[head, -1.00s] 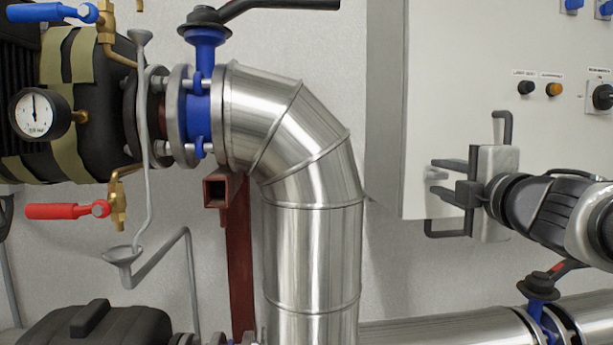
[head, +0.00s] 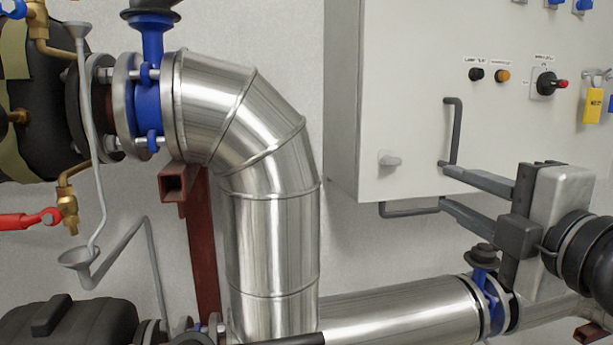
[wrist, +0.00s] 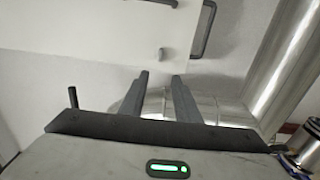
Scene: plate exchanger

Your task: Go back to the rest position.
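My gripper (head: 443,186) is at the right of the head view, in front of the lower part of a pale control cabinet (head: 390,90). Its two dark fingers point left and stand apart with nothing between them. The wrist view also shows my gripper (wrist: 160,78) open and empty, with the cabinet (wrist: 90,30) beyond the fingertips. A small light knob (head: 390,158) on the cabinet front lies left of the fingertips, apart from them.
A grey bar handle (head: 453,130) stands out close above the fingers, and another grey bar (head: 410,208) shows below the cabinet. A large silver pipe (head: 270,235) bends down at the centre. A blue valve (head: 483,270) sits below my gripper.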

